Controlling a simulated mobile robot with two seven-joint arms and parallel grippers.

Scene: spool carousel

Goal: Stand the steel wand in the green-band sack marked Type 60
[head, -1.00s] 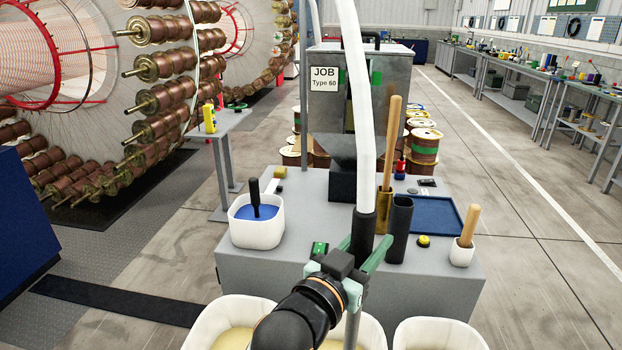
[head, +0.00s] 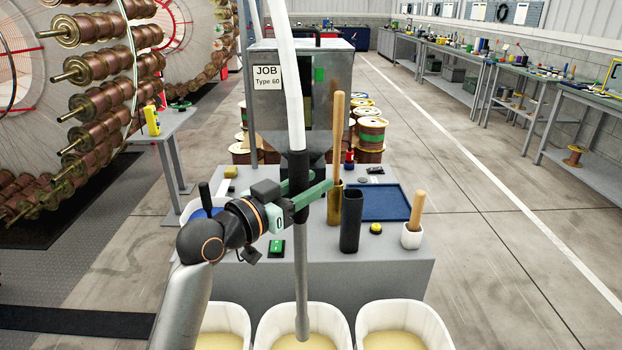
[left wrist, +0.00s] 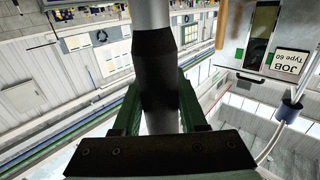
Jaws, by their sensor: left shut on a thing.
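The steel wand (head: 301,265) hangs upright, with a black grip sleeve (head: 299,165) and a white hose on top. My left gripper (head: 306,198) is shut on the black sleeve, which also shows between the fingers in the left wrist view (left wrist: 160,90). Three open white sacks with pale yellow contents stand in a row at the bottom: left (head: 244,318), middle (head: 340,318) and right (head: 440,325). The wand's lower end shows over the middle sack's mouth; I cannot tell whether it touches the contents. No bands show on the sacks. My right gripper is out of view.
A grey bench (head: 400,275) behind the sacks holds a brass tube with a wooden stick (head: 337,135), a black tube (head: 350,222), a blue tray (head: 385,202) and a white cup (head: 411,236). A hopper bears the JOB Type 60 sign (head: 267,77).

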